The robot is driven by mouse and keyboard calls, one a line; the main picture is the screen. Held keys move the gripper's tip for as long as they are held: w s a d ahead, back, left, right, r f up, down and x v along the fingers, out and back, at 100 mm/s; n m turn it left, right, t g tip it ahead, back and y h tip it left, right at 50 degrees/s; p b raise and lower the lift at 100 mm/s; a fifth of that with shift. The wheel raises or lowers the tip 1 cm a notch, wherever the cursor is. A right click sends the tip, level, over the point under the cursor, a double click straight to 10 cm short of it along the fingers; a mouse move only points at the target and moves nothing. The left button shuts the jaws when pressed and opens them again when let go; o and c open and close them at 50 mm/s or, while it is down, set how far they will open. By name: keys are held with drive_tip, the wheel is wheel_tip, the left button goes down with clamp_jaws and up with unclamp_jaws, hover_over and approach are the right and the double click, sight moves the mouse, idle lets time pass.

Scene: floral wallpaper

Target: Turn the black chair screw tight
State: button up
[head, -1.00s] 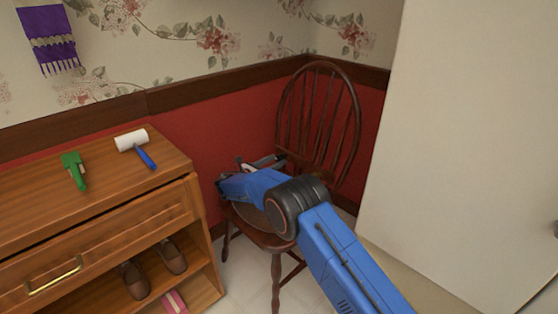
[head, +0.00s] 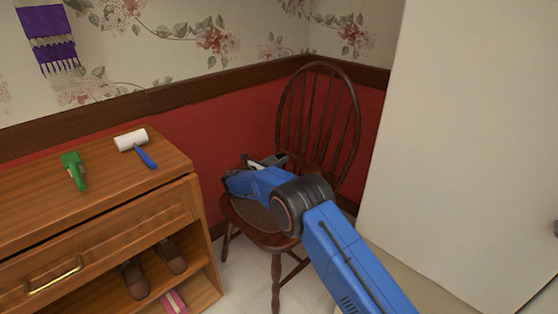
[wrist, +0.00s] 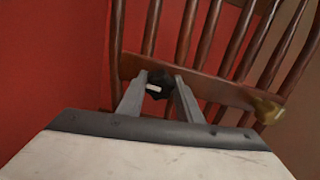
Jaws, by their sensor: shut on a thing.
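The dark brown wooden chair (head: 318,115) stands in the corner, with its spindle back towards the walls. In the wrist view, the black chair screw (wrist: 158,82) sits at the chair's lower back rail (wrist: 215,90), with a small white mark on it. My gripper (wrist: 160,88) has its two grey fingers on either side of the screw and is shut on it. In the head view my gripper (head: 266,161) is small, above the chair seat, and the screw cannot be made out there.
A wooden cabinet (head: 105,225) stands left of the chair, with a lint roller (head: 132,140) and a green object (head: 73,170) on top and shoes (head: 136,278) below. A pale door-like panel (head: 465,150) is at right. A brass-coloured knob (wrist: 268,108) is on the rail.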

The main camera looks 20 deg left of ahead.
drive_tip(key=shift+m, duration=0.3)
drive_tip(key=m, duration=0.4)
drive_tip(key=shift+m, duration=2)
drive_tip(key=o, duration=1)
drive_tip(key=shift+o, duration=0.2)
drive_tip(key=v, duration=1.2)
drive_tip(key=shift+d, duration=0.1)
